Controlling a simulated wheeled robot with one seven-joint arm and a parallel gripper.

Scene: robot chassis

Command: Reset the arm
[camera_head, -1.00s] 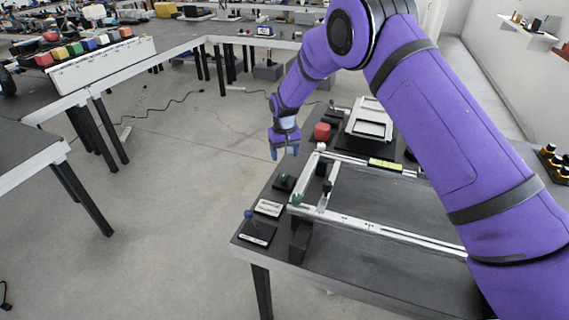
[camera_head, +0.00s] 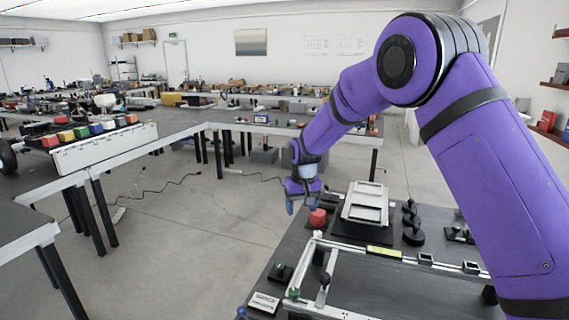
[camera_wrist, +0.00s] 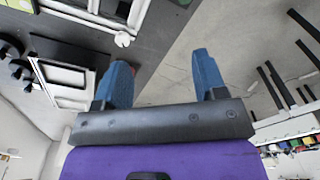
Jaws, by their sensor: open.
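My purple arm reaches out over the dark workbench (camera_head: 375,295) from the right in the head view. My gripper (camera_head: 302,207) hangs at its end with blue fingers pointing down, above the bench's far left edge. The wrist view shows the two blue fingers of my gripper (camera_wrist: 162,75) spread wide apart with nothing between them.
Open floor (camera_head: 170,225) lies left. Another table carries coloured blocks (camera_head: 80,132).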

